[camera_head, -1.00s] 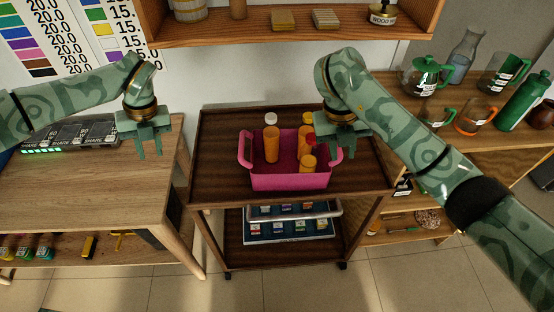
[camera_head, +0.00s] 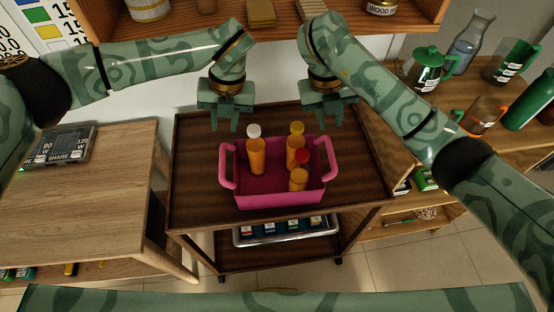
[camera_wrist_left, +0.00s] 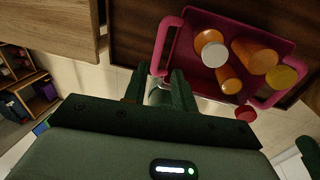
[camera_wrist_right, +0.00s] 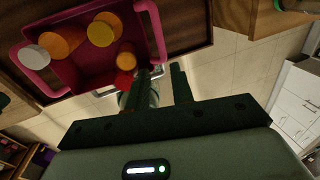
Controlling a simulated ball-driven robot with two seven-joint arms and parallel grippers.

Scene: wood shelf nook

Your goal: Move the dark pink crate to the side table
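The dark pink crate (camera_head: 280,200) stands on the top of a dark wood cart (camera_head: 200,200). It has a loop handle at each end and holds several orange bottles (camera_head: 257,160) with white, yellow and red caps. My left gripper (camera_head: 224,126) is open and empty above and behind the crate's left side. My right gripper (camera_head: 328,120) is open and empty above and behind its right side. Neither touches the crate. The crate also shows in the left wrist view (camera_wrist_left: 184,58) and the right wrist view (camera_wrist_right: 85,70). I cannot tell which surface is the side table.
A light wood table (camera_head: 75,200) at the left holds a dark charger box (camera_head: 58,147). A wood shelf (camera_head: 500,140) at the right carries green jugs and cups. A wall shelf (camera_head: 240,35) hangs behind the arms. The cart's lower level holds a tray (camera_head: 285,232).

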